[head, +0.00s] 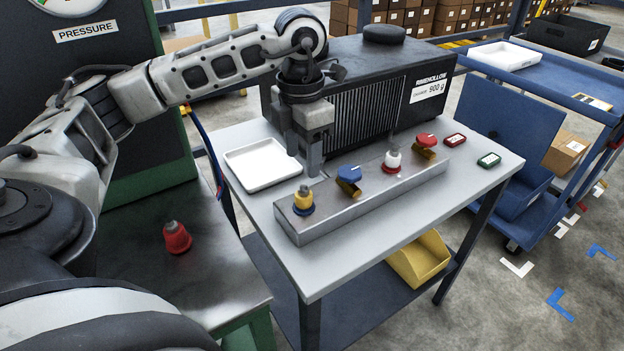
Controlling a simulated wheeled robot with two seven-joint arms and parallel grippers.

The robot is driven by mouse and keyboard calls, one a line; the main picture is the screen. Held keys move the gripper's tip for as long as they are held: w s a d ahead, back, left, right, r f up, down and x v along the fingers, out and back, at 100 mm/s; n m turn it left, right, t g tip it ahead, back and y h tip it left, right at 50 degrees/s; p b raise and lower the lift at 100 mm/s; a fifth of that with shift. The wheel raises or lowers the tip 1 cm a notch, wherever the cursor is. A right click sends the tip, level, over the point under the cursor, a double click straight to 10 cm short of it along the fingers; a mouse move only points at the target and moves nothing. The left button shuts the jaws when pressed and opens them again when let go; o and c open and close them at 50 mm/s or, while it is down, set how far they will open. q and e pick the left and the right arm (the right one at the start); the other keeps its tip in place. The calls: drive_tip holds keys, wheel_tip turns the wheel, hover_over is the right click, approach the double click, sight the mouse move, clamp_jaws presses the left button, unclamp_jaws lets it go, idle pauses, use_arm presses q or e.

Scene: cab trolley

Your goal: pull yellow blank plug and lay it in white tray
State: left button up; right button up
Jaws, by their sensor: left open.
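The yellow plug (304,201) stands upright in a metal block (355,205) near its left end, with a blue ring at its base. The white tray (262,181) lies on the grey table behind and left of the block and looks empty. My left gripper (313,168) points down just behind the block, above and slightly right of the yellow plug, between it and the tray. It is open and holds nothing visible. The gap between its fingers is hard to see from this angle. My right gripper is not in view.
Along the block stand a blue-topped brass fitting (349,174), a white plug (393,160) and a red-topped brass fitting (425,141). A black heater-like box (350,90) stands behind. A red plug (177,237) sits on the dark bench. Another white tray (505,57) is on the blue trolley.

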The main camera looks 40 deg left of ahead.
sight(303, 186)
use_arm(q)
drive_tip(key=shift+f+b, duration=0.4)
drive_tip(key=shift+f, duration=0.1)
wheel_tip(303, 186, down, 7)
drive_tip(key=b, duration=0.5)
drive_tip(key=shift+r, duration=0.15)
drive_tip(key=shift+f+b, duration=0.6)
drive_tip(key=shift+f, duration=0.1)
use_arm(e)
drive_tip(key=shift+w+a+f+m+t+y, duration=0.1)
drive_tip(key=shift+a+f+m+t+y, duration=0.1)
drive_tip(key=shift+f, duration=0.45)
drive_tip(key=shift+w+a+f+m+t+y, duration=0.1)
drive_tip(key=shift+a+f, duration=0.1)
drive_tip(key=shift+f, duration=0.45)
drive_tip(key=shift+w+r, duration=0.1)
use_arm(q)
drive_tip(key=shift+c, duration=0.3)
